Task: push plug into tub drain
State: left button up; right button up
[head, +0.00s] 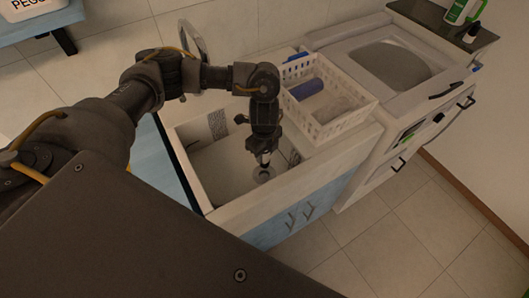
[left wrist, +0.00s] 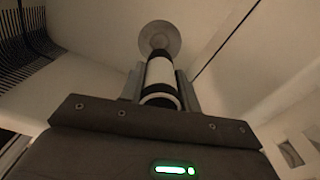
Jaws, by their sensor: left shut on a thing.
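The tub (head: 225,168) is a pale open basin in a cabinet. My left gripper (head: 264,156) reaches down inside it, just above a round silver drain (head: 264,174) in the tub floor. In the left wrist view, the gripper (left wrist: 160,88) is shut on the plug (left wrist: 159,72), a white cylinder with black bands. The plug's far end lies in line with the round grey drain (left wrist: 160,37). I cannot tell whether the plug's tip touches the drain or is in it. My right gripper is not in view.
A white slatted basket (head: 338,118) with a blue roll (head: 307,88) stands on the counter right of the arm. The tub walls surround the gripper closely.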

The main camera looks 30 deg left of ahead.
aim_at(264, 162)
pick_arm(q)
jog(key=shift+s, duration=0.1)
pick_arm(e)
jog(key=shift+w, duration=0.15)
